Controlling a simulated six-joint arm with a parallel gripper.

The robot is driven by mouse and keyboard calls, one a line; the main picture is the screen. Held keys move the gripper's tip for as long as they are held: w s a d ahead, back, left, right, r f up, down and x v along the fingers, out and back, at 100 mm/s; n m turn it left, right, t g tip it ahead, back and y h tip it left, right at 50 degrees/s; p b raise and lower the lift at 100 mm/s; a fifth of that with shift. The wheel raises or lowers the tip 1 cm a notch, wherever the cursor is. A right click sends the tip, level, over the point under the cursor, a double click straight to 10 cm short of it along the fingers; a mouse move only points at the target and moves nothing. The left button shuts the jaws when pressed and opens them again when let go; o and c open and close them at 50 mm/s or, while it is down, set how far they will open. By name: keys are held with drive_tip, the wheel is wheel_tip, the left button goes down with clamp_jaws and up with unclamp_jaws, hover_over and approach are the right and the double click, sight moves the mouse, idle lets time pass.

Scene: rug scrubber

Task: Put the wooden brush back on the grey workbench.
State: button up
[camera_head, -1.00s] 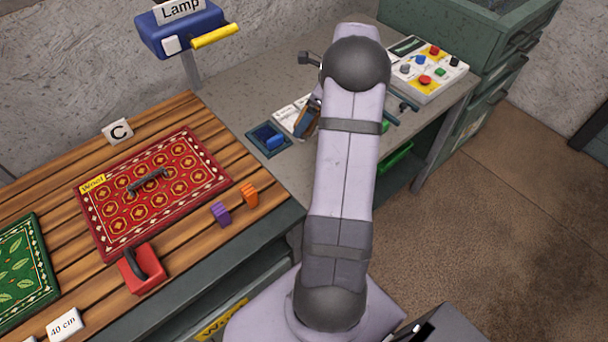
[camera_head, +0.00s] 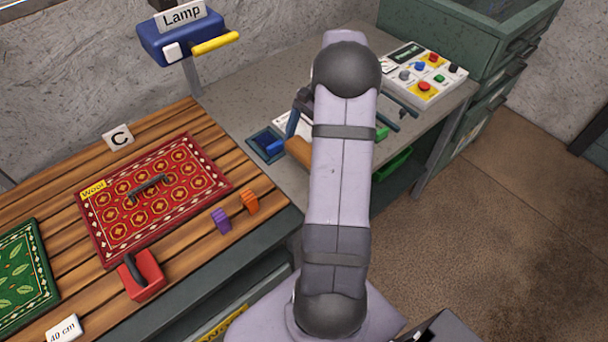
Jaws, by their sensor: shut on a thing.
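The wooden brush (camera_head: 299,151) shows as a brown piece at the left edge of my arm, over the grey workbench (camera_head: 250,95). The rest of it is hidden behind the arm. My gripper (camera_head: 293,126) shows only in part, with a blue part above the brush. It is shut on the brush. I cannot tell whether the brush touches the bench.
A dark blue tray (camera_head: 254,147) with a blue piece lies just left of the brush. A button panel (camera_head: 424,76) stands on the bench's right end, and a blue lamp (camera_head: 182,38) behind. Rugs and a red-based tool (camera_head: 150,283) lie on the slatted table.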

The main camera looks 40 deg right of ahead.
drive_tip(key=shift+f+p, duration=1.4)
drive_tip(key=shift+f, duration=3.15)
drive_tip(key=shift+f, duration=0.15)
drive_tip(key=o, duration=0.9)
drive_tip(key=b+v, duration=0.4)
drive_tip(key=v, duration=0.8)
drive_tip(key=shift+a, duration=0.1)
